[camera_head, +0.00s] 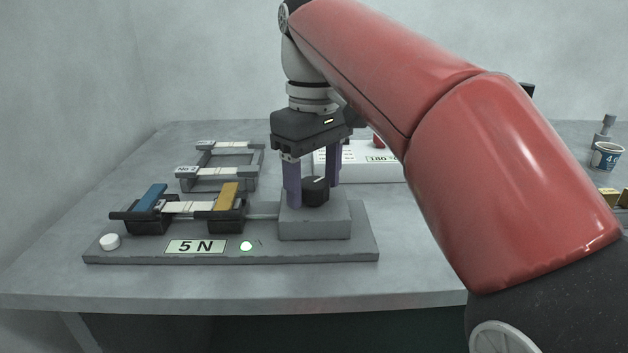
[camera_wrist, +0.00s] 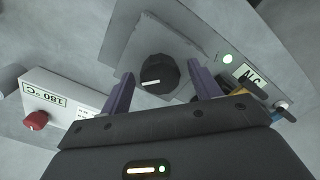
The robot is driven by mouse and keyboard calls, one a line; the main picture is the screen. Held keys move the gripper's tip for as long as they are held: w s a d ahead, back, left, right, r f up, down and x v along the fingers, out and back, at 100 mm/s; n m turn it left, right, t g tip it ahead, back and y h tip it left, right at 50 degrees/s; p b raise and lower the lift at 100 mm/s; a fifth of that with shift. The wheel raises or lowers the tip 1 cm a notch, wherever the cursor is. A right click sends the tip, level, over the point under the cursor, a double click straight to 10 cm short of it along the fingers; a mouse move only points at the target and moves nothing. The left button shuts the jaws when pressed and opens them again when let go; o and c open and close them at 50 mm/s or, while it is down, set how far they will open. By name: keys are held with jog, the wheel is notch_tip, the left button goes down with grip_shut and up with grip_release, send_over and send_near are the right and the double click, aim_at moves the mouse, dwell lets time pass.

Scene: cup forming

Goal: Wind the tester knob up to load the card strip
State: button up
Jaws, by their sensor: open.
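The tester (camera_head: 150,257) is a grey base on the table with a display reading "5 N", a lit green lamp (camera_head: 246,246) and a white button (camera_head: 110,241). Its black knob (camera_head: 316,188) stands on a raised block (camera_head: 315,224) at the right; in the wrist view the knob (camera_wrist: 158,74) shows a white pointer line. The pale card strip (camera_head: 187,208) spans between a blue clamp (camera_head: 150,198) and an amber clamp (camera_head: 227,196). My gripper (camera_head: 313,195) points down with its purple fingers apart, one on each side of the knob. The wrist view shows gaps between fingers and knob.
Behind the tester stands a grey rack (camera_head: 219,184) holding pale strips. A white box (camera_head: 360,166) with a "180" display and a red knob (camera_wrist: 36,120) is behind my gripper. A paper cup (camera_head: 606,156) stands at the far right. The front table edge is clear.

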jog(key=c, duration=1)
jog(key=shift+r+m+p, duration=0.15)
jog(key=shift+m+p, duration=0.15)
jog(key=shift+p, duration=0.1)
jog(key=shift+r+m+p, duration=0.1)
jog(key=shift+m+p, duration=0.65)
jog(key=shift+m, duration=0.15)
jog(key=shift+m+p, duration=0.8)
jog(key=shift+m, duration=0.9)
jog(key=o, duration=1)
jog(key=shift+f, duration=0.2)
